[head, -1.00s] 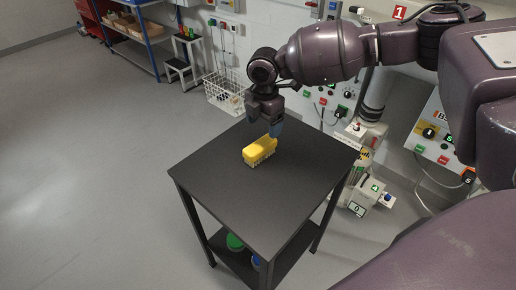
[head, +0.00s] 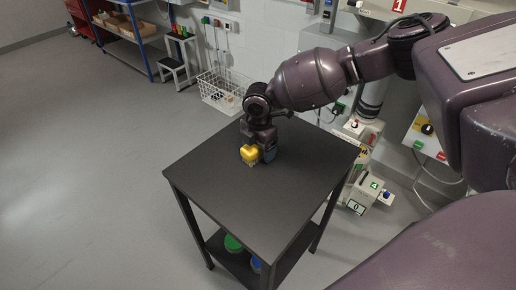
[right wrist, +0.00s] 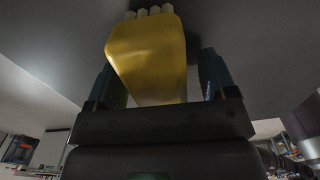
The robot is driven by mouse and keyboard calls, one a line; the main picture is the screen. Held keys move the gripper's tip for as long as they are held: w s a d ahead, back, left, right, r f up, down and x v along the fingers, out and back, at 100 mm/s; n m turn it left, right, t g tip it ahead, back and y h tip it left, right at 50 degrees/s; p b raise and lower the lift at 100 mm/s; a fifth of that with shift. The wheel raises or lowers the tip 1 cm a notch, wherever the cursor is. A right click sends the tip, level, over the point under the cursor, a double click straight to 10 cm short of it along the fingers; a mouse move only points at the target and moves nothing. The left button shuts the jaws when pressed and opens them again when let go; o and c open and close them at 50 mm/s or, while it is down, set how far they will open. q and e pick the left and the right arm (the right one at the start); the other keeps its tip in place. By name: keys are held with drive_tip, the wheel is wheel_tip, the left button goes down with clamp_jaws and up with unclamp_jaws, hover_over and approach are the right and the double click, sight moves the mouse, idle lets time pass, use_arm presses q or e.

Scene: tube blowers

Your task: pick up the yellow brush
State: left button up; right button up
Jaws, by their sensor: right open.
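The yellow brush (head: 250,154) lies on the black table (head: 232,205), toward its back part. In the right wrist view the brush (right wrist: 150,55) shows its smooth yellow back, with pale bristle tufts at the top of the picture. My right gripper (head: 262,150) is down at the brush, close to the table top. In the right wrist view its two blue fingers (right wrist: 163,85) stand on either side of the brush, open. A gap shows on the right side of the brush; whether the left finger touches it I cannot tell. My left gripper is not in view.
The table top around the brush is clear. A green round object (head: 233,243) sits on the lower shelf. A white wire basket (head: 222,88) stands behind the table, and machine panels (head: 372,195) stand to its right.

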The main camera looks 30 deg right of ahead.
drive_tip(key=c, duration=1)
drive_tip(key=shift+r, duration=0.6)
wheel_tip(320, 180, up, 19)
drive_tip(key=p, duration=0.3)
